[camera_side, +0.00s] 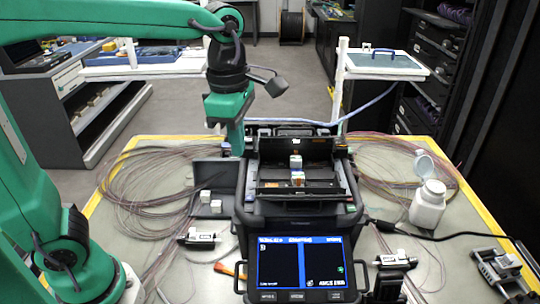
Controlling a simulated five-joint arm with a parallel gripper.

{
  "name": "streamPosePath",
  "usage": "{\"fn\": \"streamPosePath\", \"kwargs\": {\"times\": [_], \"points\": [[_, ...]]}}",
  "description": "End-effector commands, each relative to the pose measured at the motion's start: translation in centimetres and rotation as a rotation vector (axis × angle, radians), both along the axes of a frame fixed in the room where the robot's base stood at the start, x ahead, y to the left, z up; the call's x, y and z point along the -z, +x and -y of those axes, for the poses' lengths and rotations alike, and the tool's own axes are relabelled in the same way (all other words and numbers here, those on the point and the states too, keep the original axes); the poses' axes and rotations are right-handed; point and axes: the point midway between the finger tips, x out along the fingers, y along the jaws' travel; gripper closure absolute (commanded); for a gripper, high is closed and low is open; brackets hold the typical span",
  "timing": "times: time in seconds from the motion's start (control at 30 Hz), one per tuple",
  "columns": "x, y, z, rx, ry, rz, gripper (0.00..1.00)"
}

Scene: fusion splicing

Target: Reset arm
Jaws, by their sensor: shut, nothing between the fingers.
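My green gripper (235,138) points down just left of the back of the fusion splicer (240,195), above the dark tray at its left side. It is shut and holds nothing. The splicer stands upright in the middle of the table, its lid open, with small white blocks inside. Its lit screen (300,265) faces the front. Whether the fingertips touch the splicer or the tray cannot be told.
Coiled fibre (135,195) lies left and right of the splicer. A dark tray (212,178) holds small white blocks. A white bottle (427,205) with an open cap stands at right. A metal tool (500,268) lies front right. A black cable runs across the right side.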

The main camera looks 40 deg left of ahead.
Motion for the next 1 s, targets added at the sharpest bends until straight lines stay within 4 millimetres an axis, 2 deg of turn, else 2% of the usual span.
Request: {"fn": "streamPosePath", "kwargs": {"times": [0.57, 1.0], "points": [[0.5, -3.1, -4.1, 0.694, 0.068, 0.158, 1.00], [1.5, -5.6, -6.6, 1.223, 0.211, 0.256, 1.00]]}}
